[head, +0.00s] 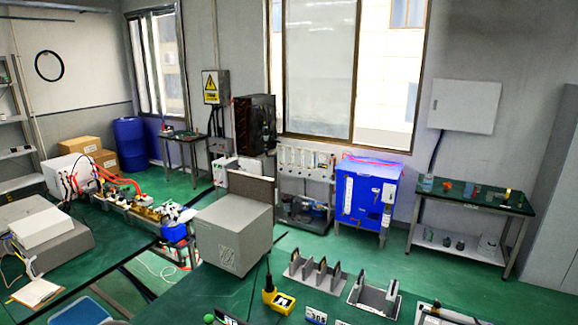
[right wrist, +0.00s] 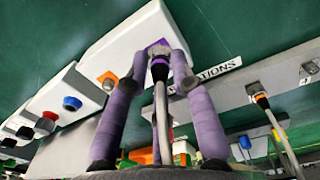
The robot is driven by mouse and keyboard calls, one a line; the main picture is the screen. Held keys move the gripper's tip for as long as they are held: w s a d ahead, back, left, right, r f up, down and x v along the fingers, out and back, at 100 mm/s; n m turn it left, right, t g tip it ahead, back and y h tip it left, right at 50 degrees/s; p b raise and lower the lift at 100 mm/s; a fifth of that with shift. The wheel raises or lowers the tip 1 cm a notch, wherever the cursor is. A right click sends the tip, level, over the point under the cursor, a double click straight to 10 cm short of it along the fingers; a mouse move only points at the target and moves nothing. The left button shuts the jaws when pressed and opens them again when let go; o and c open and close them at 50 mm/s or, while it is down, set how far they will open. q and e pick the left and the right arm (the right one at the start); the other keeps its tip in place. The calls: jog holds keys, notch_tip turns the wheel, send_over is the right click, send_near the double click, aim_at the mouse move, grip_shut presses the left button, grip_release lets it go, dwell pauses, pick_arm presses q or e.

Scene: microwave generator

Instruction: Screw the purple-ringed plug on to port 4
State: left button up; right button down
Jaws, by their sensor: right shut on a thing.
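In the right wrist view, the purple-ringed plug (right wrist: 159,62) is between the purple-padded fingers of my right gripper (right wrist: 160,66), which is shut on it. Its grey cable (right wrist: 162,110) runs back toward the camera. The plug's metal front end overlaps a purple square port (right wrist: 164,43) on a white box (right wrist: 133,42). I cannot tell whether it is touching or how deep it sits. No port number is readable, so I cannot tell which is port 4. My left gripper shows in neither view, and the head view does not show the plug.
An orange port (right wrist: 108,80) sits to the left on the white box, with blue (right wrist: 72,103) and red (right wrist: 50,116) round parts on further boxes. An orange-ringed plug (right wrist: 261,98) with its cable is on a grey rail at the right. A sign ending in "TIONS" lies beside the right finger.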

jog(key=shift+r, duration=0.1)
jog(key=shift+r+p, duration=2.2)
jog(key=shift+r, duration=0.7)
jog(key=shift+s, duration=0.1)
jog(key=shift+s+d+f, duration=0.1)
jog(key=shift+s+d, duration=0.2)
jog(key=shift+s, duration=0.45)
jog(key=shift+s+d+f, duration=0.1)
jog(key=shift+s+d, duration=0.2)
jog(key=shift+s, duration=0.45)
jog(key=shift+s+d, duration=0.3)
jog(key=shift+s, duration=0.45)
jog(key=shift+s+d+f, duration=0.1)
jog(key=shift+s+d, duration=0.2)
jog(key=shift+s, duration=0.45)
jog(key=shift+s+d+f, duration=0.1)
jog(key=shift+s+d, duration=0.15)
jog(key=shift+s, duration=0.55)
jog(key=shift+s+d+f, duration=0.1)
jog(key=shift+s+d, duration=0.2)
jog(key=shift+s, duration=0.45)
jog(key=shift+s+d+f, duration=0.1)
jog(key=shift+s+d, duration=0.2)
jog(key=shift+s, duration=0.5)
jog(key=shift+s+d, duration=0.3)
jog(key=shift+s, duration=0.45)
jog(key=shift+s+d+f, duration=0.1)
jog(key=shift+s+d, duration=0.2)
jog(key=shift+s, duration=0.5)
